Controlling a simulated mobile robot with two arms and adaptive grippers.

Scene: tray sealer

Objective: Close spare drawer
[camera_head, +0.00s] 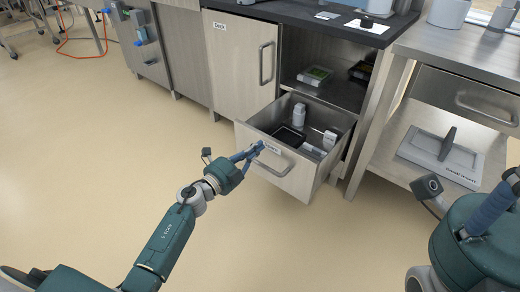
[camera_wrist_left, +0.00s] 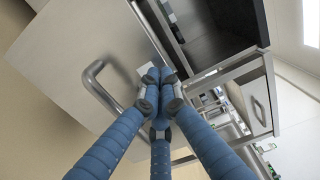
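The spare drawer (camera_head: 288,173) is pulled out below the open shelf of the cabinet. It holds a white bottle, a black tray and small boxes. Its bar handle (camera_head: 270,166) also shows in the left wrist view (camera_wrist_left: 98,84), beside my fingers and not between them. My left gripper (camera_head: 260,147) has its blue fingers together, with the tips at the upper part of the drawer front, near its label. In the left wrist view the fingertips (camera_wrist_left: 158,88) meet with nothing between them; I cannot tell whether they touch the front. My right gripper (camera_head: 492,207) shows only partly at the right edge.
A closed cabinet door marked Deck (camera_head: 238,64) is left of the drawer. A steel table (camera_head: 450,48) with a lower shelf stands to the right, its leg close to the drawer's side. The floor (camera_head: 90,160) in front and left is clear.

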